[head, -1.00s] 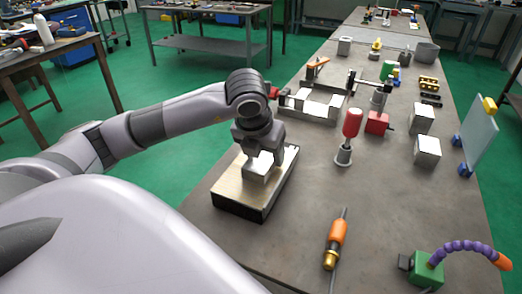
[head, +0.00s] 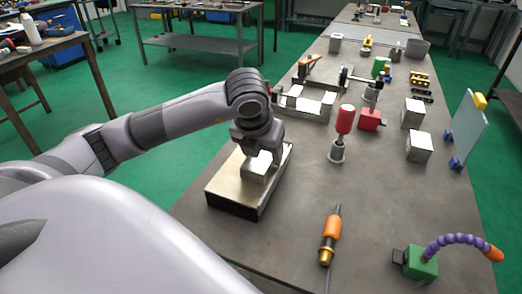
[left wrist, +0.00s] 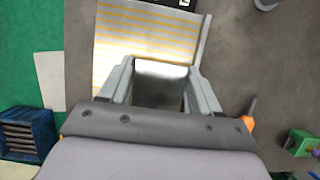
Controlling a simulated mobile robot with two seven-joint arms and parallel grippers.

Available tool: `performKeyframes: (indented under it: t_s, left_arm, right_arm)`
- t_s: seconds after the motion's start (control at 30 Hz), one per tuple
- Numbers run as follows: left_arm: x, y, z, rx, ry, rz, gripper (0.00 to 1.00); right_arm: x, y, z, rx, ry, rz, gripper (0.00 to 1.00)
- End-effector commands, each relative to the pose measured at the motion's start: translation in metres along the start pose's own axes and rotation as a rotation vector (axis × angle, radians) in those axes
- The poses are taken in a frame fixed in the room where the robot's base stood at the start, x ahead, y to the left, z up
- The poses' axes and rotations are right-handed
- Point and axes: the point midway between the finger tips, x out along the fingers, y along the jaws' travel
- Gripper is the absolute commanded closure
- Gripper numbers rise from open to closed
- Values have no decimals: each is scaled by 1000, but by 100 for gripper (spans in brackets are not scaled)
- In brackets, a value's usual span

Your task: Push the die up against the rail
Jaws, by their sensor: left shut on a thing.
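The die, a plain grey metal block (head: 256,169), sits on the pale plate (head: 228,183) with dark sides at the table's near left. My left gripper (head: 262,157) comes down from above and is shut on the die. In the left wrist view the die (left wrist: 162,88) lies between the two fingers, above the yellow-striped plate (left wrist: 140,35). The rail (left wrist: 204,40) is a grey strip along the plate's right edge there. The right finger is close to the rail and hides the die's right side, so I cannot tell whether die and rail touch. My right gripper is out of view.
A red-handled tool (head: 344,125) stands upright right of the plate. A green block with a purple hose (head: 420,262) stands at the front right. A light metal fixture (head: 305,103) is behind the plate. Bare table separates them.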

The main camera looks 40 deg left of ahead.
Motion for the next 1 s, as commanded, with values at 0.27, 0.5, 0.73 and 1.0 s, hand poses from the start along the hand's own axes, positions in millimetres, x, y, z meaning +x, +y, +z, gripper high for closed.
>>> performKeyframes:
  t_s: [0.27,0.5,0.73,1.0]
  left_arm:
    - [-1,-11,-2,10,-1,-31,21]
    - [-2,-11,-2,10,-2,-31,12]
    - [-29,-8,0,6,-12,-29,8]
    - [-66,0,0,-1,-5,-8,8]
  right_arm:
    - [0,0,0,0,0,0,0]
    - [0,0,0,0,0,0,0]
    - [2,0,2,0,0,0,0]
    - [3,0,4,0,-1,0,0]
